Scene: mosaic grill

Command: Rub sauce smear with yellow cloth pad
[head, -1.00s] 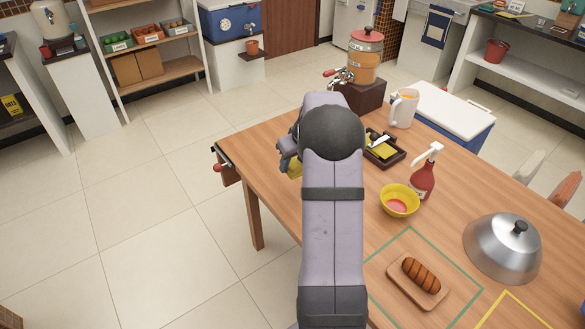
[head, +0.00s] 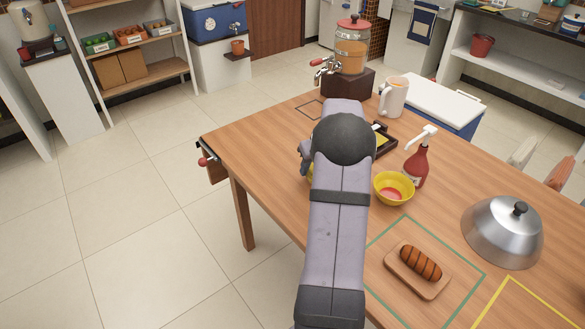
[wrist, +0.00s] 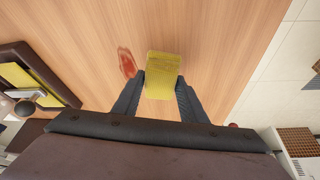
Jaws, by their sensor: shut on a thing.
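My gripper (wrist: 161,84) is shut on the yellow cloth pad (wrist: 163,70), which sits between the two fingertips in the wrist view. The red sauce smear (wrist: 127,63) lies on the wooden table just left of the pad, with a narrow gap between them in the picture. I cannot tell whether the pad touches the table. In the head view my arm hides the smear and most of the gripper; only a sliver of yellow (head: 311,172) shows beside the arm.
A dark tray (wrist: 40,77) with yellow inside lies left of the smear. A yellow bowl (head: 394,188), red pump bottle (head: 416,165), pitcher (head: 394,97) and drink dispenser (head: 351,57) stand nearby. A sausage board (head: 417,276) and metal dome (head: 503,232) are nearer. The table's far-left corner is clear.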

